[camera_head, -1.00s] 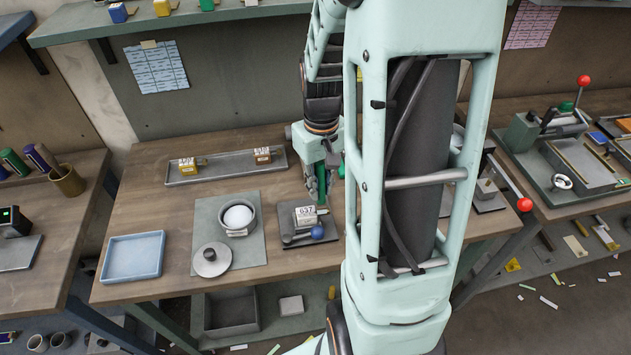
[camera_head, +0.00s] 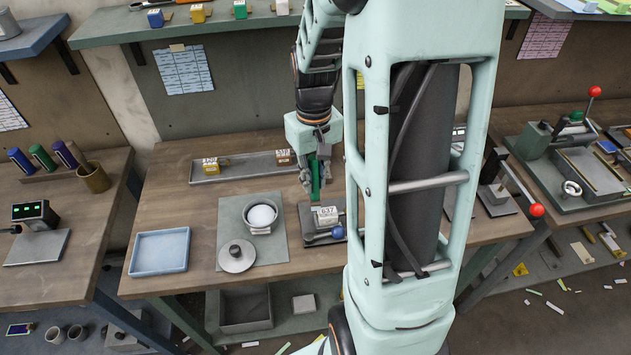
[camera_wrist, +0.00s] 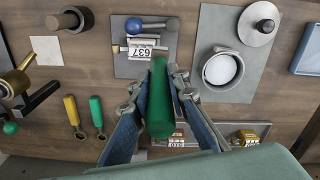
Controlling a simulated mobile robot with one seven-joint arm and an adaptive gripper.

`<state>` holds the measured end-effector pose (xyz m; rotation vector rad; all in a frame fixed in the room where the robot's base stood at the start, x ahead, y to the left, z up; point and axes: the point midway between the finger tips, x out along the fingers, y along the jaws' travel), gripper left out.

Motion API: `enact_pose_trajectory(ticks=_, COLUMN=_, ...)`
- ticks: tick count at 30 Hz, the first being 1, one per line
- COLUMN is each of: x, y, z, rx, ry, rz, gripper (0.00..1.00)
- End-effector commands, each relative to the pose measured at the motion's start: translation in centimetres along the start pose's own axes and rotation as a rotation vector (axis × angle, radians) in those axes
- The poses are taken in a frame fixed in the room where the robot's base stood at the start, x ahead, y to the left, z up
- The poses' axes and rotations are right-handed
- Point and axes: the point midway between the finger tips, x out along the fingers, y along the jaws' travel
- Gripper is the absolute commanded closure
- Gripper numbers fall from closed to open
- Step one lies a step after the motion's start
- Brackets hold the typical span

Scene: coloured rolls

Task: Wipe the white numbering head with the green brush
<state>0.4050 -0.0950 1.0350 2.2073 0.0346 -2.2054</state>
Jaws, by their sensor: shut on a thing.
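The white numbering head (camera_head: 327,215), marked 637, sits on a small dark grey plate with a blue-knobbed handle in front of it. It also shows in the wrist view (camera_wrist: 141,50). My gripper (camera_head: 312,184) is shut on the green brush (camera_head: 316,178), which hangs upright just behind and slightly left of the head. In the wrist view the brush (camera_wrist: 160,105) is between my fingers (camera_wrist: 160,90), its far end close to the head's edge. I cannot tell whether it touches the head.
Left of the head are a round pot with a white pad (camera_head: 261,215) and its lid (camera_head: 237,257) on a grey mat. A blue tray (camera_head: 160,251) lies further left. A long grey tray (camera_head: 235,172) with yellow and brown numbering heads stands behind. Yellow and green tools (camera_wrist: 72,115) lie nearby.

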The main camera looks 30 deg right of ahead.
Motion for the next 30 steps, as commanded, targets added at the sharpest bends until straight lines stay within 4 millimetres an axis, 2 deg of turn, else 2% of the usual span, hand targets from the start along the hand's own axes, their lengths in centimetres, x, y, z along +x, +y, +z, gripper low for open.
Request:
enact_pose_trajectory(ticks=1, x=-0.9, y=-0.1, z=-0.1, rx=-0.001, ry=0.001, rz=0.000, gripper=1.00)
enact_pose_trajectory(ticks=12, x=-4.0, y=-0.3, z=-0.8, rx=-0.001, ry=0.000, rz=0.001, gripper=1.00)
enact_pose_trajectory(ticks=30, x=-4.2, y=-0.3, z=-0.9, rx=0.000, ry=0.000, rz=0.001, gripper=1.00)
